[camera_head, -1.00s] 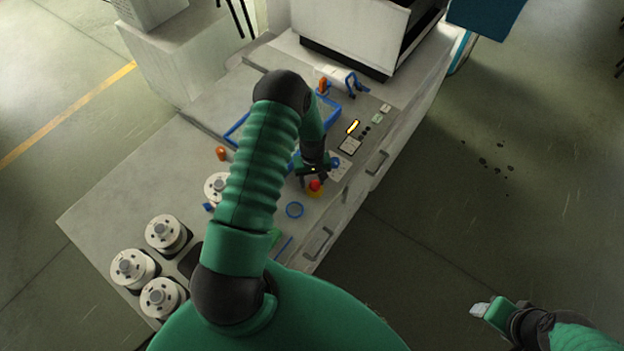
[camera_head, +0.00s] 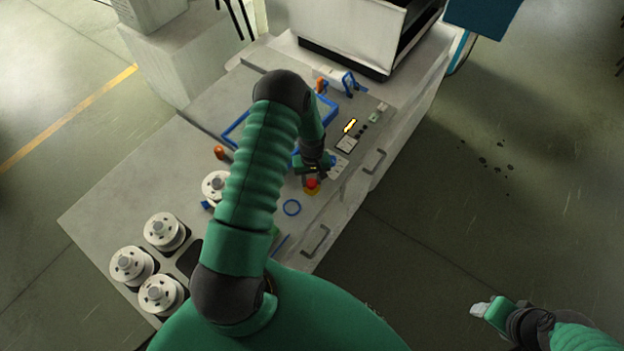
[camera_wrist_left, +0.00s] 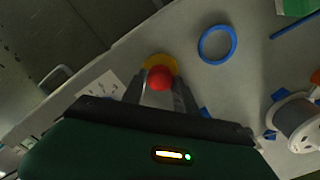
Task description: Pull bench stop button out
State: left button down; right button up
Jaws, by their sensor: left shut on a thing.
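The bench stop button is a red mushroom head (camera_head: 312,184) on a yellow base, set in the grey bench top near its front edge. It also shows in the left wrist view as a red ball shape (camera_wrist_left: 160,78) with the yellow base (camera_wrist_left: 148,63) behind it. My left gripper (camera_head: 311,178) reaches down over the button. In the left wrist view its two fingers (camera_wrist_left: 158,88) stand on either side of the red head and are shut on it. My right gripper (camera_head: 484,309) is over the floor at the lower right, away from the bench; its jaw state is unclear.
White spools (camera_head: 165,231) stand at the bench's left. A blue-framed tray (camera_head: 237,127) and a lit panel (camera_head: 350,126) are behind. A drawer handle (camera_head: 316,240) is on the front.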

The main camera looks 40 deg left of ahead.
pick_arm(q)
jog(key=shift+s+d+f, duration=0.1)
dwell(0.4)
jog(key=shift+r, duration=0.55)
jog(key=c, duration=1.4)
grip_release()
jog(key=o, duration=0.5)
jog(key=shift+r, duration=0.1)
jog(key=shift+c, duration=0.2)
